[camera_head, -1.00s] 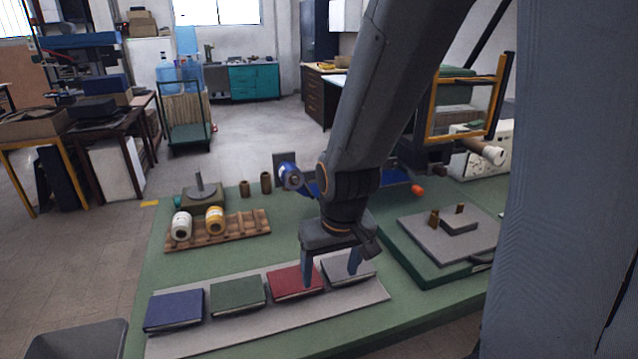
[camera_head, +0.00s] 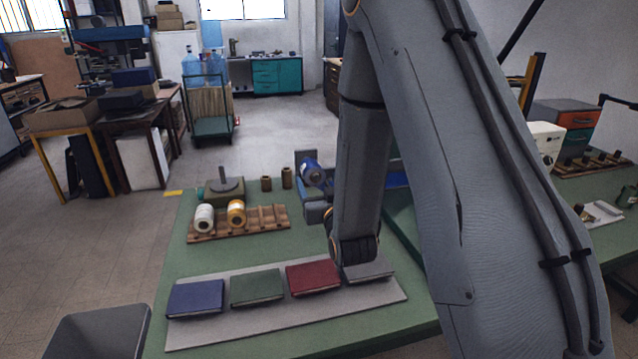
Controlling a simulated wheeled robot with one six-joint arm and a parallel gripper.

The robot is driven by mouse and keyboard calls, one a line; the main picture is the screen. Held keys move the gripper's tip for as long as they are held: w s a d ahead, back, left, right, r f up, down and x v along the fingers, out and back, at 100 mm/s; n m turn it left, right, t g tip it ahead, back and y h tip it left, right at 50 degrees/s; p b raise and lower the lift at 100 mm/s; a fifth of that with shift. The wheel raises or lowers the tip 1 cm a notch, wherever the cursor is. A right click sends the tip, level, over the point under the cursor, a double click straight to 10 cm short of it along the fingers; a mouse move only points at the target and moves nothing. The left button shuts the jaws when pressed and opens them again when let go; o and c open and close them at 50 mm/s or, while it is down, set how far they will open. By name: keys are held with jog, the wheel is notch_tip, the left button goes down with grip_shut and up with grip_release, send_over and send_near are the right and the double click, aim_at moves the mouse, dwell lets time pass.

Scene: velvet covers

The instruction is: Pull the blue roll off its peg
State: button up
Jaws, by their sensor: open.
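The blue roll (camera_head: 316,175) sits on its peg against a dark upright plate (camera_head: 304,157), toward the back of the green table. Its end faces me, and the peg itself is hidden inside it. My gripper (camera_head: 319,211) is mostly hidden behind my own forearm and wrist. Only a grey-blue part of it shows at the left of the forearm, just below and in front of the roll. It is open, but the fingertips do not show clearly. I cannot tell whether it touches the roll.
A wooden rack (camera_head: 265,217) holds a white roll (camera_head: 204,217) and a yellow roll (camera_head: 236,213). Brown spools (camera_head: 286,178) stand behind. Blue (camera_head: 195,298), green (camera_head: 257,287) and red (camera_head: 313,277) covers lie on a grey board in front, with a grey one partly under my wrist in view.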

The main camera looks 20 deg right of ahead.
aim_at(312, 170)
jog(key=shift+w+r+p, duration=0.1)
jog(key=shift+w+p, duration=1.15)
jog(key=shift+w, duration=2.65)
jog(key=shift+c, duration=0.2)
jog(key=c, duration=1.2)
jog(key=shift+s+r, duration=0.2)
jog(key=shift+s, duration=0.15)
jog(key=shift+s, duration=0.1)
jog(key=shift+s+r+p, duration=0.2)
jog(key=shift+s+p, duration=0.15)
jog(key=shift+s, duration=2.1)
jog(key=shift+s+r+p, duration=0.25)
jog(key=shift+s+p, duration=0.15)
jog(key=shift+s, duration=2.05)
jog(key=shift+s+r+p, duration=0.2)
jog(key=shift+s+p, duration=0.15)
jog(key=shift+s, duration=2.1)
